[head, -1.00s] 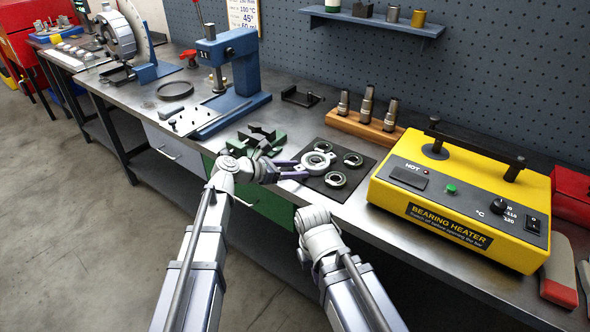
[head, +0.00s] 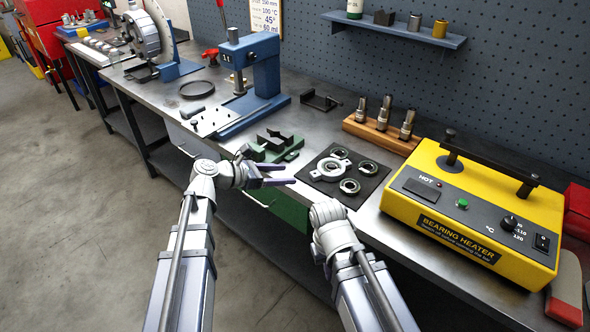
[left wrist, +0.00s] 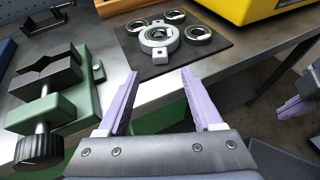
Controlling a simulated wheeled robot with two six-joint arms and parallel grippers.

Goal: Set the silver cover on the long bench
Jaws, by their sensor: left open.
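The silver cover (head: 331,169), a round ring with small tabs, lies flat on a dark mat (head: 318,181) on the long bench (head: 230,151). In the left wrist view the cover (left wrist: 158,39) lies ahead of my fingers, with a dark opening in its middle. My left gripper (head: 289,174) is open and empty, near the bench's front edge and apart from the cover; its two purple fingers (left wrist: 160,74) show with a clear gap. My right gripper (left wrist: 297,106) shows only partly at the right edge of the left wrist view; its jaws are unclear.
Several bearing rings (head: 368,167) share the mat. A green vise (head: 273,147) stands left of it, a yellow bearing heater (head: 475,205) right. A wooden block with metal pieces (head: 380,134) and a blue press (head: 253,70) stand behind. Bare bench lies between.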

